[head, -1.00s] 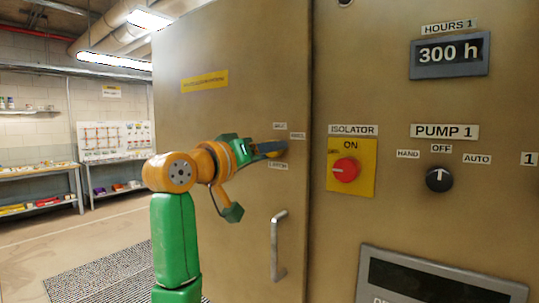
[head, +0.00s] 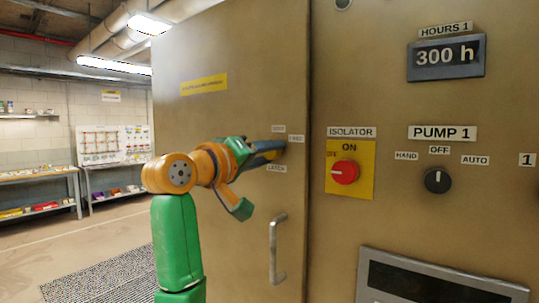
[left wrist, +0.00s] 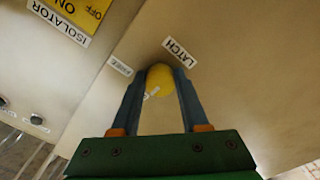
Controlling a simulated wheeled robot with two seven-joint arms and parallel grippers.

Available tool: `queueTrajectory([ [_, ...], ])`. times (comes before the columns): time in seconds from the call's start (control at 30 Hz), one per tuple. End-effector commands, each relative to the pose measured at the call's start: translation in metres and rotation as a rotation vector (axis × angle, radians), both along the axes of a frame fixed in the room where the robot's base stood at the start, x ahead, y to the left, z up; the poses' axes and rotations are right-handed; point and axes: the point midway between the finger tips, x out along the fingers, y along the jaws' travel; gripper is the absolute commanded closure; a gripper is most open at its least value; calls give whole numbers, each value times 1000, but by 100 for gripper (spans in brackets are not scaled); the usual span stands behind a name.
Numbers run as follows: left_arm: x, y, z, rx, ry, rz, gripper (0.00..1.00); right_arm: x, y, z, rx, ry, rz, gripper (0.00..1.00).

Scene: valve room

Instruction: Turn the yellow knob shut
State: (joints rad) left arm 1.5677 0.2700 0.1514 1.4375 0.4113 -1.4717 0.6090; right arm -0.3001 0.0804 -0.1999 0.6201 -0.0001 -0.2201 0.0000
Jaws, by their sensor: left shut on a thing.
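The yellow knob (left wrist: 160,78) is on the cabinet door, next to a label reading LATCH. In the left wrist view my left gripper (left wrist: 161,82) has its two blue fingers on either side of the knob, shut on it. In the head view my left gripper (head: 279,149) reaches the door from the left, and its fingers and hand mostly hide the knob. Small labels surround the spot, LATCH (head: 277,168) below it. My right gripper is not in view.
A vertical door handle (head: 278,248) stands below the gripper. To the right is the panel with a red isolator knob (head: 345,171) and a black pump selector (head: 437,180). Shelves (head: 40,176) stand at the far left, with open floor before them.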

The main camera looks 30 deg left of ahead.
Motion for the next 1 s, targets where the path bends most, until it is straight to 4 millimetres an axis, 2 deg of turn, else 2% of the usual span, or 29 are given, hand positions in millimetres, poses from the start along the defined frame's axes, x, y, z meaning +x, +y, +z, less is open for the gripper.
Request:
queueTrajectory([
  [0.1,-1,1,2,-2,-5,2,100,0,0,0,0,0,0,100],
  [0.13,-1,1,2,-2,-5,2,53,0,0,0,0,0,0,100],
  [0.23,0,1,1,-2,-4,1,26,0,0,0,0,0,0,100],
  [0.5,0,0,0,0,-1,0,26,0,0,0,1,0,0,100],
  [0.57,-5,1,-2,0,-4,1,26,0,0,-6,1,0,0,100],
  [0.7,-33,6,-7,0,-9,2,26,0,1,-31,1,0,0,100],
  [0.8,-54,9,-7,0,-8,4,26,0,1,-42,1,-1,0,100],
  [0.9,-68,11,-5,-1,-6,2,26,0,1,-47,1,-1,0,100],
  [1.0,-73,12,-2,-1,-5,2,26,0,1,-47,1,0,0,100],
])
